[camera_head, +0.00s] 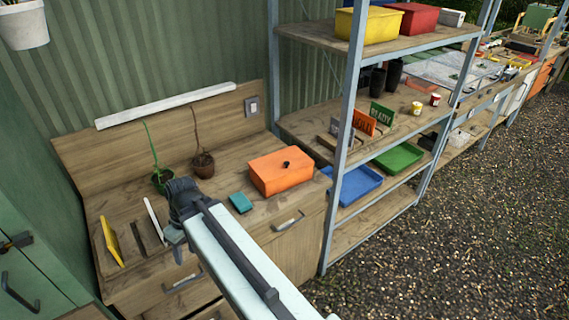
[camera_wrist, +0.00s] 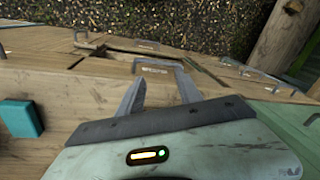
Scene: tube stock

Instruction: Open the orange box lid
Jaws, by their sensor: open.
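The orange box (camera_head: 282,179) stands on the wooden workbench in the head view, with its lid on. A small dark knob (camera_head: 286,163) sits on top of the lid. My gripper (camera_wrist: 160,88) shows in the wrist view with its two grey fingers apart and nothing between them. In the head view my arm's end is over the bench front, to the left of the orange box and apart from it. The fingertips are hard to make out there. The orange box is not in the wrist view.
A teal block (camera_head: 240,202) lies between my arm and the orange box; it also shows in the wrist view (camera_wrist: 20,118). Potted plants (camera_head: 203,164) stand at the back of the bench. A metal-framed shelf (camera_head: 350,140) rises right of the box.

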